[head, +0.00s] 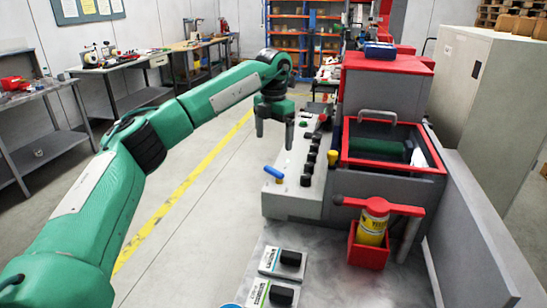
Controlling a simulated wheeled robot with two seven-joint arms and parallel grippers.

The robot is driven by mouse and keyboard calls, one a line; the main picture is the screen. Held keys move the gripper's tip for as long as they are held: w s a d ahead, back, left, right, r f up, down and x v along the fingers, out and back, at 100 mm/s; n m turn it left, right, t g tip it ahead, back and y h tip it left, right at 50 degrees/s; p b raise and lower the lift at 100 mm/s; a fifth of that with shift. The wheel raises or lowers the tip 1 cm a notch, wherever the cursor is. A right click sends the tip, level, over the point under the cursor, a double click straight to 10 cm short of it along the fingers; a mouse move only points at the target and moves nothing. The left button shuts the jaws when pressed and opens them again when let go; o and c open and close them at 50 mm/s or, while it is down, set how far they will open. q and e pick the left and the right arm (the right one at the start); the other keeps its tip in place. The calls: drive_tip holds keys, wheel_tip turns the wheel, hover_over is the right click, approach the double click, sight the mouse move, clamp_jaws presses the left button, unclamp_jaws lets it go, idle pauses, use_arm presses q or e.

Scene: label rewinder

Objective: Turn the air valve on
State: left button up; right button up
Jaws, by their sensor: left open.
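A short blue lever handle (273,172), which looks like the air valve's handle, sits at the near left corner of the light grey control panel (292,190). It lies at a slant, and its fitting is too small to make out. My left gripper (274,130) points down with its two dark fingers apart and nothing between them. It is above the panel's left side, farther back than the blue handle and apart from it in the picture. My right gripper is not in view.
In front, a yellow canister with a red handle (372,228) stands in a red holder. Free floor (195,225) lies left.

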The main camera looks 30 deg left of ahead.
use_arm(q)
wheel_tip(320, 180, up, 4)
drive_tip(key=shift+f, duration=0.15)
idle(0.6)
